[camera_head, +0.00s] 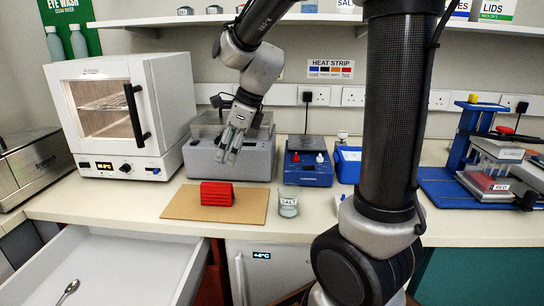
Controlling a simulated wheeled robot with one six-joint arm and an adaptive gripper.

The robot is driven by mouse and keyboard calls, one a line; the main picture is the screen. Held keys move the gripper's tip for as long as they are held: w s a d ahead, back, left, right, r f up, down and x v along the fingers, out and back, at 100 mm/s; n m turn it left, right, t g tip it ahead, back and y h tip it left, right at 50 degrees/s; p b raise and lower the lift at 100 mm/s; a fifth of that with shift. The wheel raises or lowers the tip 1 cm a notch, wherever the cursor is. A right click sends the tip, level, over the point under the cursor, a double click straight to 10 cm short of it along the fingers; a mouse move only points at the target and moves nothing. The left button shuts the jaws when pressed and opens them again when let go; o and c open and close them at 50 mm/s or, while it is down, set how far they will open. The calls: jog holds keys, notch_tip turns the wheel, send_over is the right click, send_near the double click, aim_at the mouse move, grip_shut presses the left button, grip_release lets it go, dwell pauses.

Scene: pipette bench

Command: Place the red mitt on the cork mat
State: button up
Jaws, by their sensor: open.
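The red mitt (217,193) is a ribbed red block-like thing. It sits on the cork mat (183,208), a flat tan rectangle on the bench, near the mat's back middle. My gripper (231,156) hangs above and slightly to the right of the mitt, in front of a grey bench device. Its fingers point down and are open, with nothing between them. It looks apart from the mitt.
A white oven (130,120) stands left of the mat and a glass beaker (288,207) just right of it. A blue hotplate (307,165) and a blue box (347,163) stand behind. An open drawer (110,265) with a spoon juts out below the bench.

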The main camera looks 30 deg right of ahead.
jog(key=s+d+r+n+h, duration=0.1)
jog(key=s+d+n, duration=0.3)
jog(key=s+n, duration=0.3)
jog(key=s+d+r+n+t+h, duration=0.1)
jog(key=s+d+r+n, duration=0.1)
jog(key=s+d+n, duration=0.2)
jog(key=s+d+r+n+h, duration=0.1)
jog(key=s+d+n, duration=0.3)
jog(key=s+n, duration=0.6)
jog(key=shift+d+r+n+t+h, duration=0.3)
jog(key=shift+n+t, duration=0.1)
jog(key=shift+n, duration=1.4)
jog(key=shift+s, duration=0.1)
